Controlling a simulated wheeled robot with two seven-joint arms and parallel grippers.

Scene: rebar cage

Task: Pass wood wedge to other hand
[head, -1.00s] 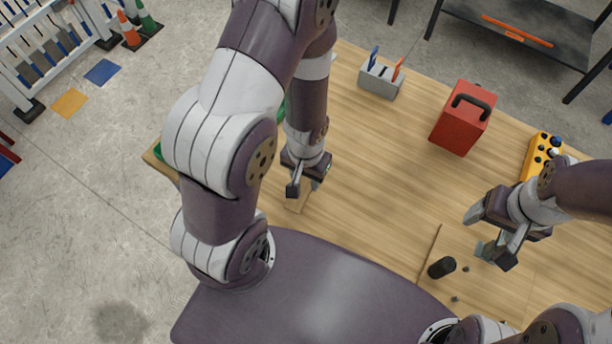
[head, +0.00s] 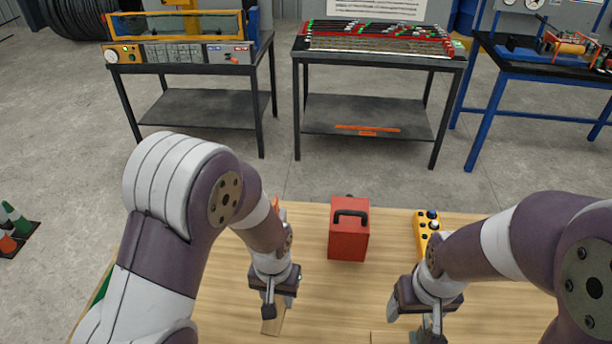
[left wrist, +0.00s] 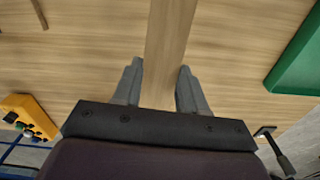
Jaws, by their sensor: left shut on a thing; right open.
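The wood wedge (head: 273,325) is a pale, narrow wooden piece below my left gripper (head: 281,297) in the head view. In the left wrist view the wedge (left wrist: 168,45) runs between the two grey fingers of my left gripper (left wrist: 160,82) and on to the top edge. My left gripper is shut on it, over the tabletop. In the head view I cannot tell whether the wedge touches the table. My right gripper (head: 414,314) is open, off to the right and well apart from the wedge. Its lower part is cut off by the bottom edge.
A red toolbox (head: 349,240) stands on the wooden table (head: 312,285), beyond and between my grippers. A yellow control box (head: 426,226) is behind my right gripper. A green thing (left wrist: 300,55) lies right in the left wrist view. The tabletop between my grippers is clear.

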